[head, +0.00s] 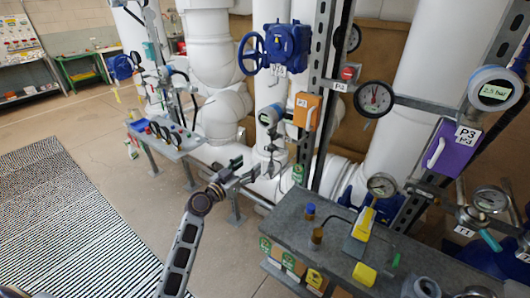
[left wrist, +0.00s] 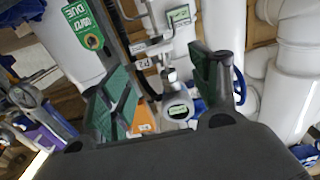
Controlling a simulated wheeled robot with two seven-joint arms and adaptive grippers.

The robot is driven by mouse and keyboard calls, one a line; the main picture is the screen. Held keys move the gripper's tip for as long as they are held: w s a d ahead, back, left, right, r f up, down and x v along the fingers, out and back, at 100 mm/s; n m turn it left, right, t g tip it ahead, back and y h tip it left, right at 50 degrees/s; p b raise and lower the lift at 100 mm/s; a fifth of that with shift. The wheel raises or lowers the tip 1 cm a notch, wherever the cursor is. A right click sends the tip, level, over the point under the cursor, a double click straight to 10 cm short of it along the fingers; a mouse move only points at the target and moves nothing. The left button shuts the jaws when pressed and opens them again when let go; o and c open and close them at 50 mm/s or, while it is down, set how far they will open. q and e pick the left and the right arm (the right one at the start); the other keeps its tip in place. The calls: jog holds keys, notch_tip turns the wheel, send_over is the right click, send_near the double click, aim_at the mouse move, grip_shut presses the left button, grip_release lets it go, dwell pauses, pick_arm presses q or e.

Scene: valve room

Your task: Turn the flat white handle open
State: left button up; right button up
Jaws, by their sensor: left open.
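A purple box (head: 448,148) marked P3 carries a flat white handle (head: 435,153), slanted on its face, at the right of the head view. An orange box (head: 307,111) marked P2 has a slim pale handle (head: 309,119); this box shows partly behind a finger in the left wrist view (left wrist: 145,118). I cannot tell for certain which handle is meant. My left gripper (head: 246,169) is open and empty, below and left of the orange box and apart from both handles. Its two green-padded fingers frame the left wrist view (left wrist: 165,85). My right gripper is not in view.
A grey bench (head: 290,212) with gauges and yellow parts stands at front right. A blue handwheel valve (head: 285,47) and a digital gauge (head: 271,116) sit near the orange box. White pipes (head: 210,60) stand behind. The floor at left has a striped mat (head: 65,220).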

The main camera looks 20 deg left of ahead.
aim_at(263, 153)
pick_arm(q)
jog(key=shift+p+x, duration=0.95)
jog(key=shift+x, duration=4.55)
jog(key=c, duration=1)
